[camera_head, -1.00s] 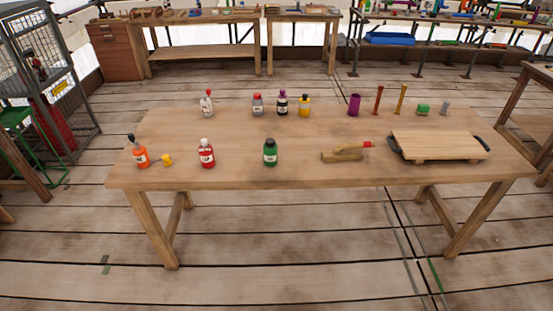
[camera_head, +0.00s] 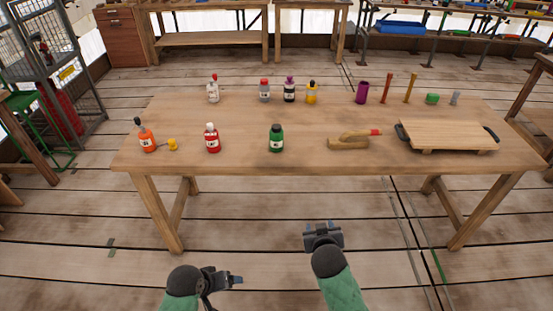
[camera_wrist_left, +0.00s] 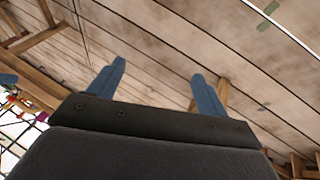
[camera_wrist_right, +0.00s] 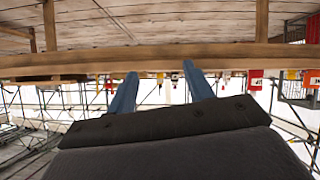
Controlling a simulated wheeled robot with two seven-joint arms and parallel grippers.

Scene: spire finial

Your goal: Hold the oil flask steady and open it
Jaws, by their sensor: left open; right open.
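Several small labelled bottles stand upright on the wooden table; the labels are too small to tell which is the oil flask. In front are an orange bottle (camera_head: 147,140), a red bottle (camera_head: 212,140) and a green bottle (camera_head: 276,140). Behind are a white bottle (camera_head: 213,91), a grey one (camera_head: 264,93), a black one (camera_head: 289,91) and a yellow one (camera_head: 312,94). My left gripper (camera_head: 238,280) and right gripper (camera_head: 323,230) are in front of the table, apart from all bottles. Both are open and empty, as the left wrist view (camera_wrist_left: 158,75) and right wrist view (camera_wrist_right: 158,72) show.
The wooden table (camera_head: 240,165) also bears a yellow piece (camera_head: 172,145), a wooden tool with a red tip (camera_head: 352,140), a board with dark handles (camera_head: 450,136), a purple cup (camera_head: 361,93) and thin rods. The table's front middle is clear.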

